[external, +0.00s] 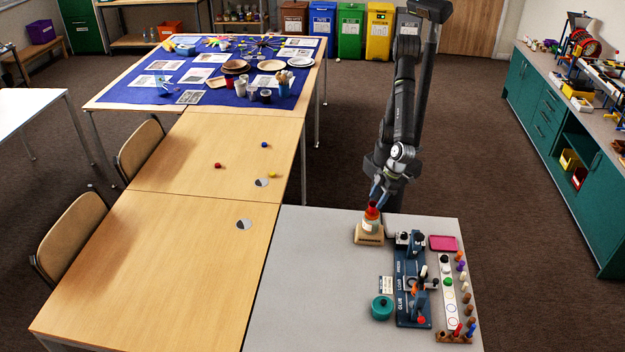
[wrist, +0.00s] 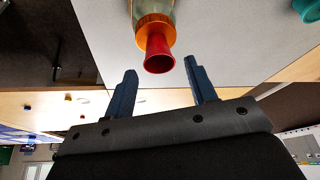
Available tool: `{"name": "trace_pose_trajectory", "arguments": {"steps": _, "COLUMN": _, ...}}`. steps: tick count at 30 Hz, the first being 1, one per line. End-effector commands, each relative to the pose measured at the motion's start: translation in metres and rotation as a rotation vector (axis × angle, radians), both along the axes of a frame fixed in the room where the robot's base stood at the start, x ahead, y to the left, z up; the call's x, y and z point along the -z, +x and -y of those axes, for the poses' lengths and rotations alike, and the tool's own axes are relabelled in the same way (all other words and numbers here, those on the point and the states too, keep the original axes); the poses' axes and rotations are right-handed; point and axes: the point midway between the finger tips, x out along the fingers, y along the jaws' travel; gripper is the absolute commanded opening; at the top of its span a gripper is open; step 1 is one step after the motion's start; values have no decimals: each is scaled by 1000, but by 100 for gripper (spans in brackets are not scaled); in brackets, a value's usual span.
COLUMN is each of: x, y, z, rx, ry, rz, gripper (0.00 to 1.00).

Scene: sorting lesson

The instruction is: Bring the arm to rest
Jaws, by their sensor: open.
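In the wrist view, the bottle's red cone tip (wrist: 159,55) shows just beyond the gap between the spread fingers (wrist: 160,66). I see nothing held. Whether a finger touches the tip cannot be told.
A blue fixture (external: 405,310) with levers stands to the right of the bottle, with a teal round pot (external: 381,307) beside it. A pink tray (external: 443,243) and a white strip with coloured pegs (external: 450,290) are farther right. The grey table's left part (external: 310,280) is clear.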

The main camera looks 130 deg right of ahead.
Motion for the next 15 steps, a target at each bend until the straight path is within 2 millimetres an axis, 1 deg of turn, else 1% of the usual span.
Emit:
{"name": "trace_pose_trajectory", "arguments": {"steps": 1, "x": -9, "y": -3, "z": -2, "rx": -1, "ry": 5, "rz": 4, "gripper": 52}}
{"name": "trace_pose_trajectory", "arguments": {"steps": 5, "x": -28, "y": -11, "z": -5, "rx": -2, "ry": 5, "rz": 3, "gripper": 52}}
{"name": "trace_pose_trajectory", "arguments": {"steps": 14, "x": -79, "y": -30, "z": -13, "rx": -2, "ry": 5, "rz": 3, "gripper": 52}}
{"name": "trace_pose_trajectory", "arguments": {"steps": 15, "x": -73, "y": -29, "z": -11, "rx": 1, "ry": -2, "rz": -2, "gripper": 52}}
